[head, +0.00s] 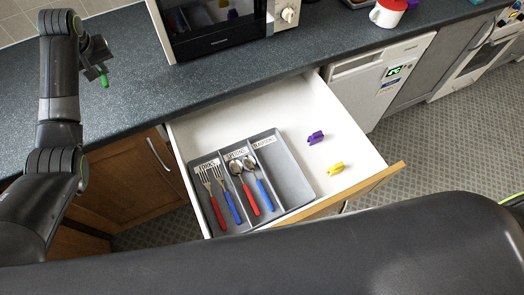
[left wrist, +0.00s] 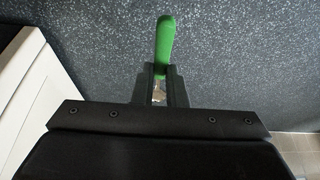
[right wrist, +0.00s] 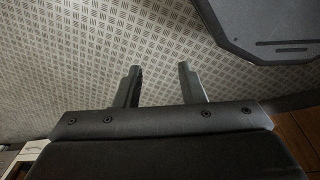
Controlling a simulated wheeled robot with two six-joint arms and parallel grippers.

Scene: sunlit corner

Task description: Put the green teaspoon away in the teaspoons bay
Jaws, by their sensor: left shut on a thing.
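The green teaspoon (head: 105,81) is in my left gripper (head: 97,72), above the worktop at the upper left. In the left wrist view the gripper (left wrist: 160,78) is shut on it; its green handle (left wrist: 165,42) sticks out beyond the fingertips and a bit of metal shows between the fingers. The grey cutlery tray (head: 292,183) lies in the open drawer. Its left bay holds forks, its middle bay spoons, with red and blue handles. The right bay, its label too small to read surely, looks empty. My right gripper (right wrist: 157,82) is open and empty above the patterned floor.
The white drawer (head: 352,148) is pulled out below the worktop (head: 130,105). A purple piece (head: 315,138) and a yellow piece (head: 335,168) lie in it, right of the tray. A microwave (head: 225,38) and a red and white mug (head: 386,14) stand on the worktop.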

